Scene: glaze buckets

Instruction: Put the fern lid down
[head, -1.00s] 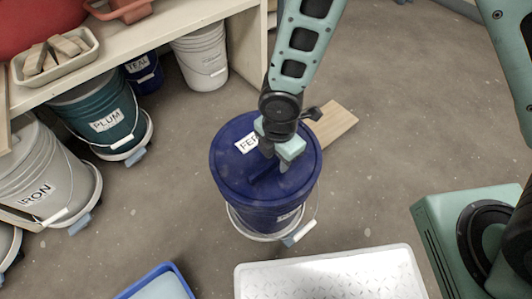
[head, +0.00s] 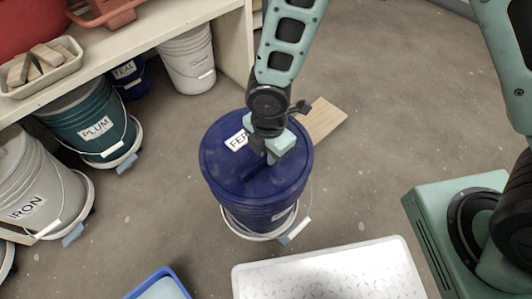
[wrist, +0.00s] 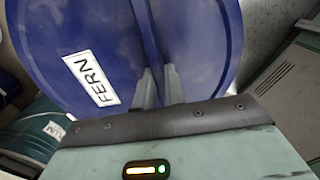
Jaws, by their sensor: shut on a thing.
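The fern lid (head: 222,170) is a round, dark blue disc with a raised bar across its top and a white FERN label. It is over a blue bucket (head: 258,216) on the floor; I cannot tell whether it rests on the rim or hangs just above it. My gripper (head: 268,158) comes from above and is shut on the lid's bar. In the wrist view the lid (wrist: 70,40) fills much of the picture, with the bar between the fingers of my gripper (wrist: 160,88). The lid hides the bucket's mouth.
A wooden board (head: 322,118) lies behind the bucket. A white textured platform (head: 325,272) and a blue tray (head: 160,288) are in front. Left are the PLUM bucket (head: 80,118), IRON bucket (head: 35,180) and a shelf (head: 150,38).

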